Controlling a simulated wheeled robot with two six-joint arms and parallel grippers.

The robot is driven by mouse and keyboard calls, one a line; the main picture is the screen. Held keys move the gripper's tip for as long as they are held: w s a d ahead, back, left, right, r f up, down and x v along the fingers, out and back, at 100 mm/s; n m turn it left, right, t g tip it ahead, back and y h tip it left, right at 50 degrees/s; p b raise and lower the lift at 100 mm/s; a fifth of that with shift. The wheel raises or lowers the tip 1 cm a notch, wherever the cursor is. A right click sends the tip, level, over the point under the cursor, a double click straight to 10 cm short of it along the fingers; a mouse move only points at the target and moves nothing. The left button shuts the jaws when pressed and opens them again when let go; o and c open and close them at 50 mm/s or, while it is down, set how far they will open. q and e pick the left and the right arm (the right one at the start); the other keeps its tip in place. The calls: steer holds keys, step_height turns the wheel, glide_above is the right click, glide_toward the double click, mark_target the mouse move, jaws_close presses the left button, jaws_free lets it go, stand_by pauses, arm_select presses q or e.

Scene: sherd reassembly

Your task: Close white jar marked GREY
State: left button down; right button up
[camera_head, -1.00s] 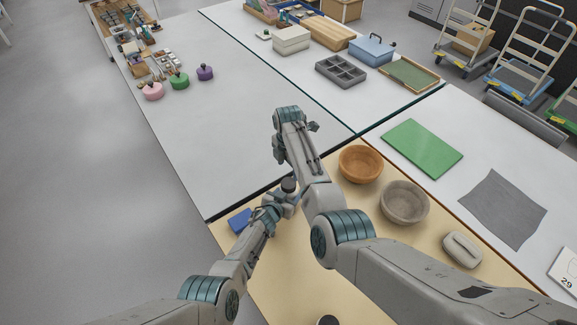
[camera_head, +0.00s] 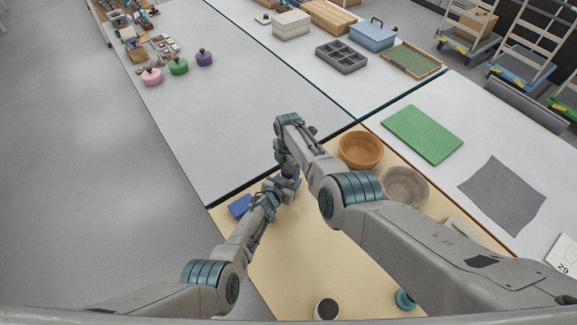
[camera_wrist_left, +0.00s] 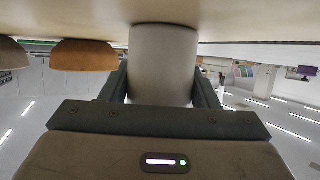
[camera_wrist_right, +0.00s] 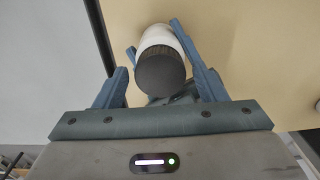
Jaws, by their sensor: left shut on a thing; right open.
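A white jar (camera_wrist_right: 156,38) stands in the right wrist view with a dark grey, ribbed-edged lid (camera_wrist_right: 160,76) on its top. I cannot tell how tightly the lid sits. The jar's white body (camera_wrist_left: 163,62) fills the middle of the left wrist view, between the fingers of my left gripper (camera_wrist_left: 163,92), which is shut on it. My right gripper (camera_wrist_right: 158,50) is open above, its fingers on either side of the lid, apart from it. In the head view my right gripper (camera_head: 287,178) hides the jar. No GREY marking is readable.
Another white jar with a dark top (camera_head: 327,309) and a teal round piece (camera_head: 405,299) are at the near edge. A blue block (camera_head: 240,207) lies left of the grippers. An orange bowl (camera_head: 360,150) and a grey bowl (camera_head: 406,186) stand to the right.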

steer(key=shift+c, duration=0.5)
steer(key=c, duration=0.9)
steer(key=m, duration=0.6)
steer(key=shift+m, duration=0.3)
steer(key=o, duration=1.1)
steer(key=shift+s+a, duration=0.1)
